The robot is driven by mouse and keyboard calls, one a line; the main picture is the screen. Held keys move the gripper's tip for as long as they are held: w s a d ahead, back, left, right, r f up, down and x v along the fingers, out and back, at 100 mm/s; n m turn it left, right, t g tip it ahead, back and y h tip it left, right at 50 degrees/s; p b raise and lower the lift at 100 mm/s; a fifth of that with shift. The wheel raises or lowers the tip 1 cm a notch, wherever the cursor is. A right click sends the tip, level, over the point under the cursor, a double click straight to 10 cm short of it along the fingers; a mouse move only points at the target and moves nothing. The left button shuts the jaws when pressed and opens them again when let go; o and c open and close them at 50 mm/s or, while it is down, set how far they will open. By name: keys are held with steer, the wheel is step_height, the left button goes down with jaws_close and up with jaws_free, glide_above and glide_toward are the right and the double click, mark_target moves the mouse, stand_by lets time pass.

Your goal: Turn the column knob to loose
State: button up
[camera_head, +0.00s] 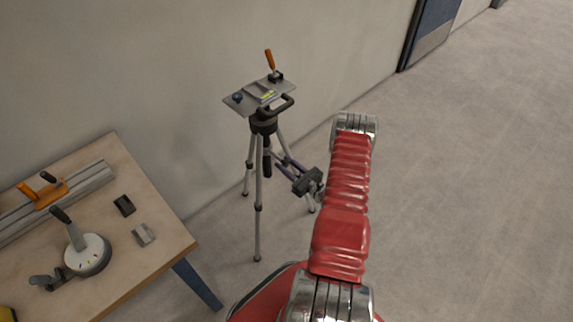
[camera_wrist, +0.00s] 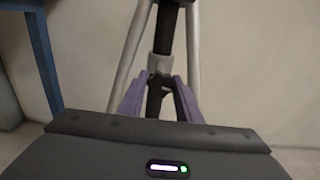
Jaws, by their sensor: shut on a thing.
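A tripod (camera_head: 258,195) with silver legs and a black head stands on the floor by the wall, a flat plate (camera_head: 245,98) on top. In the wrist view, its dark centre column and pale collar (camera_wrist: 160,63) rise between two legs. My gripper (camera_head: 282,160) reaches in low among the legs. Its purple fingers also show in the wrist view (camera_wrist: 159,82), one on each side of a small black knob (camera_wrist: 163,89) at the collar's lower edge. They are shut on this knob. The knob's setting marks cannot be made out.
A wooden workbench (camera_head: 165,225) with blue legs stands at the left, carrying a rail with orange handles (camera_head: 45,190), a round dial device (camera_head: 88,255) and small blocks. The wall is close behind the tripod. The floor at the right is clear.

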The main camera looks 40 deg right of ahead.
steer(key=shift+c, duration=0.8)
steer(key=shift+d, duration=0.2)
steer(key=shift+c, duration=0.5)
steer(key=shift+a, duration=0.15)
steer(key=shift+n, duration=0.3)
steer(key=n, duration=0.2)
steer(key=shift+n, duration=0.3)
steer(key=n, duration=1.1)
steer(key=shift+n, duration=0.4)
steer(key=n, duration=0.4)
steer(key=shift+a+n, duration=0.15)
steer(key=shift+n, duration=0.25)
steer(key=shift+f, duration=0.1)
